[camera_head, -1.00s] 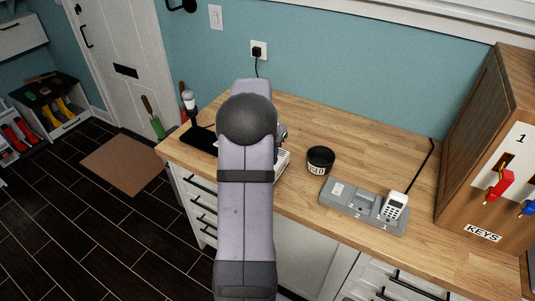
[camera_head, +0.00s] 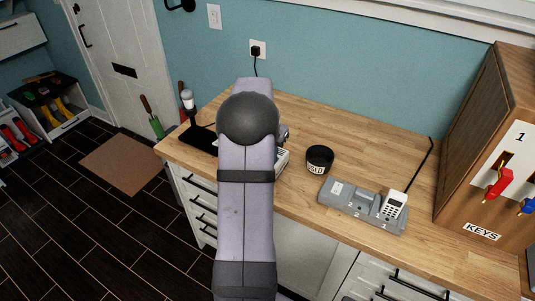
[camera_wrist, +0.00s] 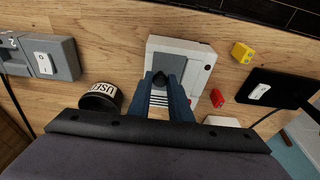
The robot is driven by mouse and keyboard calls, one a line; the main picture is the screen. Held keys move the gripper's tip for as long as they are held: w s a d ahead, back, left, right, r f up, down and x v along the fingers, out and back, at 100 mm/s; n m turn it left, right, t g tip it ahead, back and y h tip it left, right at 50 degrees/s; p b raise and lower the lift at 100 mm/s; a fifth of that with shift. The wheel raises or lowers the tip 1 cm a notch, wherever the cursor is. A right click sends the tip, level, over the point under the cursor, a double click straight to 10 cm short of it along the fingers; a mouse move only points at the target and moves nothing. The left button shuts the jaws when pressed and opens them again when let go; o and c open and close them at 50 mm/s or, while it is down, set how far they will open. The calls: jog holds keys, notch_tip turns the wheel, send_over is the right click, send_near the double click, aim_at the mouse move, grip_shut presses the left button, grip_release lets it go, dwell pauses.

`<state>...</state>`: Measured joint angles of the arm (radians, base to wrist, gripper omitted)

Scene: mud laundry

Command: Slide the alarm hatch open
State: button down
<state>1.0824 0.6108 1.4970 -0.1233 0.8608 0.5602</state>
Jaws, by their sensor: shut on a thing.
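The alarm (camera_wrist: 191,62) is a white box lying on the wooden counter in the wrist view. A dark knob (camera_wrist: 160,78) stands on its face, which I take to be the handle of the hatch. My gripper (camera_wrist: 164,83) reaches over the box, its two blue fingers shut on the knob. A slatted grille shows between the fingers. The fingers hide part of the face, so I cannot tell how far the hatch is open. In the head view my arm covers most of the alarm (camera_head: 283,161); only its right edge shows.
A black round tin (camera_head: 319,159) stands right of the alarm. A grey dock with a white handset (camera_head: 395,205) and a key cabinet (camera_head: 487,150) are further right.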

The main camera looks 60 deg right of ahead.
jog(key=shift+s, duration=2.1)
jog(key=c, duration=1.9)
grip_release()
jog(key=shift+o, duration=0.2)
jog(key=shift+r, duration=0.2)
notch_tip(320, 180, up, 6)
jog(key=p, duration=0.4)
jog(key=shift+f+p, duration=0.15)
jog(key=shift+p, duration=0.2)
